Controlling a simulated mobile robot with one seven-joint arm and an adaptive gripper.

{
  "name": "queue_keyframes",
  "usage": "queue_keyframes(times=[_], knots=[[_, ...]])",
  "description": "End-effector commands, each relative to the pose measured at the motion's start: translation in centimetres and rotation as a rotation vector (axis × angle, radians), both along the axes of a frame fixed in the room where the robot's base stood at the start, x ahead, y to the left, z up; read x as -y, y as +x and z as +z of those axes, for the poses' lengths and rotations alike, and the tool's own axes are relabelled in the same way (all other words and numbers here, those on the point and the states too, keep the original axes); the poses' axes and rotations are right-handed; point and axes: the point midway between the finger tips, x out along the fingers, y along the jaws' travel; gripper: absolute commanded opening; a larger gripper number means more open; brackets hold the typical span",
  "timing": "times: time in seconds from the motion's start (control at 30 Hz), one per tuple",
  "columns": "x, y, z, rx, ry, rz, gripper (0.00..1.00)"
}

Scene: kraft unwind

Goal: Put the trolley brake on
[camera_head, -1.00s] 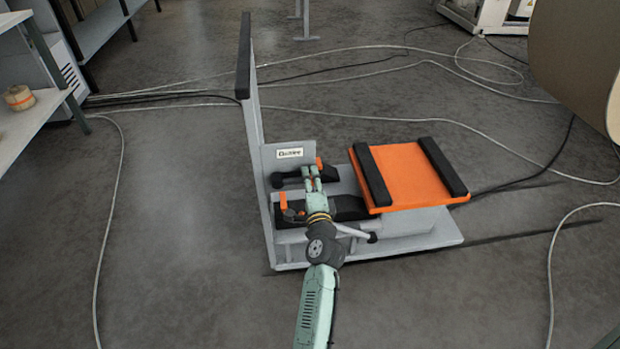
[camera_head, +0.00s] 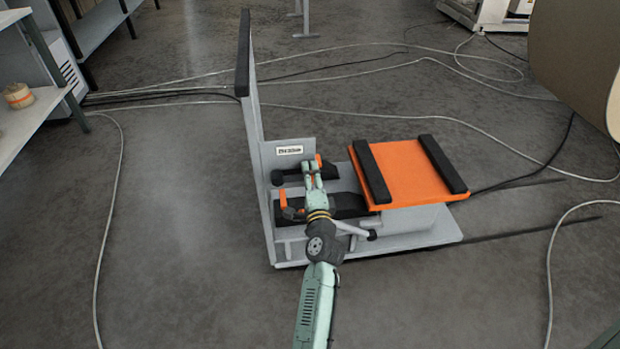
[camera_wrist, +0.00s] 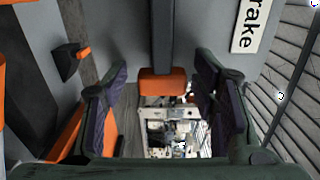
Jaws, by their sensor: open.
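The grey trolley (camera_head: 410,225) has a raised orange deck (camera_head: 405,170) and a tall upright at its left end. A small label plate (camera_head: 290,150) stands at the upright's foot; in the wrist view the label (camera_wrist: 250,22) shows letters ending in "rake". Below the plate is a black pedal (camera_head: 295,177) with an orange end (camera_head: 318,158). My gripper (camera_head: 312,166) is open at that end. In the wrist view an orange block (camera_wrist: 162,86) on a grey bar lies between my open fingers (camera_wrist: 161,95), with gaps either side. Contact cannot be told.
A second orange-tabbed black part (camera_head: 284,198) sits nearer on the trolley, left of my wrist; a bent rod (camera_head: 350,230) lies to its right. Cables (camera_head: 430,118) cross the floor. A shelf (camera_head: 25,125) stands left and a large roll (camera_head: 580,60) right.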

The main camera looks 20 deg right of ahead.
Motion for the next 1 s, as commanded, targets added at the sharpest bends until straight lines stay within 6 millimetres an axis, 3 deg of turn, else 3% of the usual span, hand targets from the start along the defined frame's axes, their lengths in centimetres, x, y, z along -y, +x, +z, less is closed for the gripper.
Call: queue_keyframes(times=[0.17, 0.6, 1.0], knots=[[-0.2, -0.6, 0.0, 0.000, -0.001, 0.000, 0.53], [-1.9, -6.7, -0.1, -0.002, 0.000, 0.000, 0.53], [-2.1, -7.2, 0.0, 0.000, 0.000, 0.000, 0.53]])
